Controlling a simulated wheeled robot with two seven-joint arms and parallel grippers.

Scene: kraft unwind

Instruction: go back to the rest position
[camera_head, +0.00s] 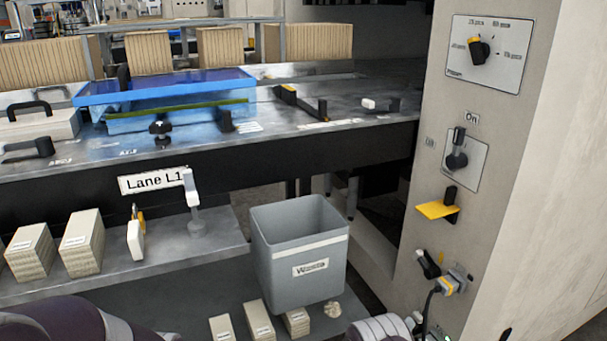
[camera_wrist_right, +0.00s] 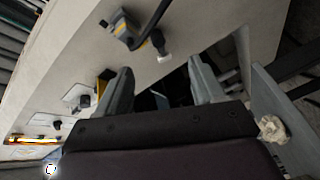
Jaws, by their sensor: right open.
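My right gripper (camera_wrist_right: 161,68) shows in the right wrist view with its two grey fingers apart and nothing between them. Beyond the fingers is the pale machine panel with its switches and a plug with a dark cable (camera_wrist_right: 140,38). In the head view only parts of my arms show along the bottom edge: a dark maroon link at the lower left and a pale grey piece near the bottom middle-right. My left gripper is not in either view.
A grey waste bin (camera_head: 300,250) stands before the bench (camera_head: 300,120). The control panel (camera_head: 470,170) rises at the right, with knobs, a yellow tab (camera_head: 437,210) and a plugged cable (camera_head: 450,280).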

